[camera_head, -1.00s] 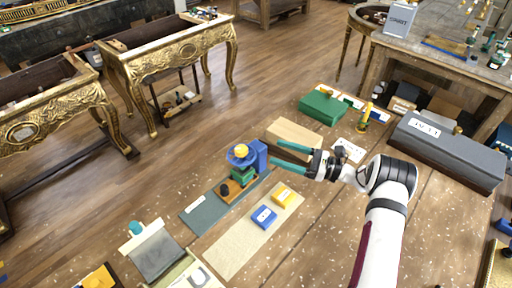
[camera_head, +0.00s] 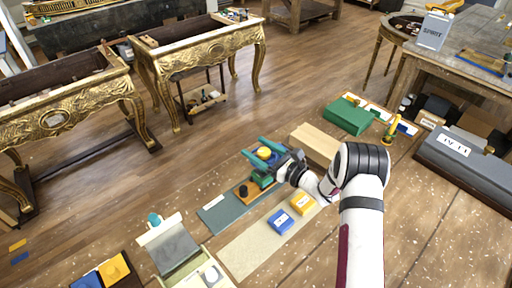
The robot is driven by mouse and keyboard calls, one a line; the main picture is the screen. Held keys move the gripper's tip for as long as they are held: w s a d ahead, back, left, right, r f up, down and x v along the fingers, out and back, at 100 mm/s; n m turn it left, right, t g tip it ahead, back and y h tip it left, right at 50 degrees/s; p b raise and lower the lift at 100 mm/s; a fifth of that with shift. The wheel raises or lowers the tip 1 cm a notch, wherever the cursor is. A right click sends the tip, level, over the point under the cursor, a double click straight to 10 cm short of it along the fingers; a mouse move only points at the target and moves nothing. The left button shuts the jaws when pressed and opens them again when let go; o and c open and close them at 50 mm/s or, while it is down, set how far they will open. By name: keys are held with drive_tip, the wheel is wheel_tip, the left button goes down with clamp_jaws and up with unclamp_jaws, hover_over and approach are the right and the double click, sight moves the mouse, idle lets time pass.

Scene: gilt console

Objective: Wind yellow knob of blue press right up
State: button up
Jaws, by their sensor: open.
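The blue press stands on the table near the middle of the head view, mostly hidden behind my gripper. Its round yellow knob (camera_head: 264,153) shows on top. A green part of the press (camera_head: 262,179) shows below the knob. My gripper (camera_head: 257,152) is open, with its teal fingers on either side of the knob as seen from here. I cannot tell whether the fingers touch it. A dark knob on an orange-brown base (camera_head: 244,191) sits at the front left of the press, on a grey-green mat (camera_head: 224,210).
A blue block (camera_head: 280,222) and a yellow block (camera_head: 302,203) lie on a beige mat (camera_head: 240,256) in front. A cardboard-coloured block (camera_head: 316,143) and a green box (camera_head: 347,116) stand behind to the right. An open case (camera_head: 174,252) is at front left.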

drive_tip(key=shift+w+a, duration=0.25)
drive_tip(key=shift+a, duration=0.1)
clamp_jaws()
idle(0.3)
drive_tip(key=shift+s+a+n+g+y, duration=0.1)
drive_tip(key=shift+s+n+g+y, duration=0.15)
drive_tip(key=shift+n+g+y, duration=0.7)
drive_tip(key=shift+s+a+n+g+y, duration=0.1)
drive_tip(key=shift+s+n+g+y, duration=0.2)
drive_tip(key=shift+n+g, duration=1.25)
drive_tip(key=shift+s+a+n+g+y, duration=0.1)
drive_tip(key=shift+s+n+g+y, duration=0.35)
drive_tip(key=shift+g, duration=1.45)
drive_tip(key=shift+w+n, duration=0.15)
drive_tip(key=shift+n, duration=0.1)
unclamp_jaws()
